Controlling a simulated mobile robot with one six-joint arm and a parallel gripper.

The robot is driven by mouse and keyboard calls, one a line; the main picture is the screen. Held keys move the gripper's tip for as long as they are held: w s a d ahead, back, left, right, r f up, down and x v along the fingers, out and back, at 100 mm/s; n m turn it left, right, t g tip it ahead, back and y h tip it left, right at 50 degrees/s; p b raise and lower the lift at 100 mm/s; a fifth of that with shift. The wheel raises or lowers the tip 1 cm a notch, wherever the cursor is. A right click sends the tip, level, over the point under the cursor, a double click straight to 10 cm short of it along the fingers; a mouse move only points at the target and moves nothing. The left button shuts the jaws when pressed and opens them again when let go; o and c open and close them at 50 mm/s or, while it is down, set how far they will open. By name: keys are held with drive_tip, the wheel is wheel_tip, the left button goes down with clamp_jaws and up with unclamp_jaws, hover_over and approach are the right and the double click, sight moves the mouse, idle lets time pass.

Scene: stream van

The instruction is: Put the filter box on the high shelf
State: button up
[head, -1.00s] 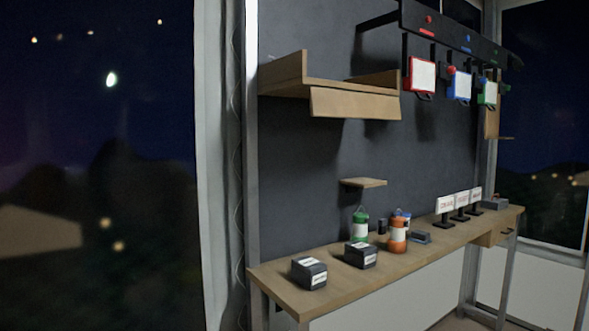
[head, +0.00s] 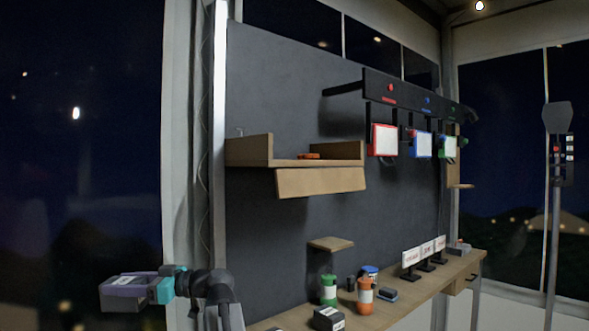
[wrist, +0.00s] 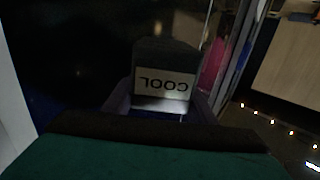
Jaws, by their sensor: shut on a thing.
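My gripper (head: 128,290), with purple fingers, is shut on a dark box (head: 125,281) at the lower left of the head view, clear of the bench. In the wrist view the same box (wrist: 165,55) sits between the fingers, with a white label reading COOL upside down. I cannot tell whether this is the filter box. The high shelf (head: 320,181) is a wooden ledge with side walls and a tilted front board on the dark wall. It is to the right of and above my gripper. A red-orange round thing (head: 309,156) shows on it.
A small lower shelf (head: 331,243) sits below. The bench (head: 408,298) holds a dark labelled box (head: 328,318), a green bottle (head: 328,290), an orange bottle (head: 365,296) and white signs (head: 427,250). A rack with coloured frames (head: 384,140) hangs right of the high shelf.

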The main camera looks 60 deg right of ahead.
drive_tip(key=s+d+r+m+t+h+p, duration=0.15)
drive_tip(key=s+d+r+p, duration=0.35)
drive_tip(key=r, duration=0.9)
drive_tip(key=s+d+r+m+h+p, duration=0.25)
drive_tip(key=d+r, duration=0.35)
drive_tip(key=r, duration=0.8)
drive_tip(key=s+d+r+m+t+h+p, duration=0.15)
drive_tip(key=s+d+r+p, duration=0.35)
drive_tip(key=r, duration=1)
drive_tip(key=s+d+r+m+h, duration=0.1)
drive_tip(key=s+d+h, duration=0.2)
drive_tip(key=d, duration=0.5)
drive_tip(key=s+d+r+m+h, duration=0.2)
drive_tip(key=s+d, duration=0.3)
drive_tip(key=d, duration=0.3)
drive_tip(key=s+d+r+m+g+h+b, duration=0.1)
drive_tip(key=s+d+h, duration=0.3)
drive_tip(key=d, duration=0.4)
drive_tip(key=shift+d+r+m, duration=0.15)
drive_tip(key=shift+r+m, duration=0.2)
drive_tip(key=shift+r, duration=0.05)
drive_tip(key=shift+w, duration=0.1)
wheel_tip(320, 180, down, 6)
drive_tip(key=p, duration=0.2)
drive_tip(key=shift+f, duration=0.15)
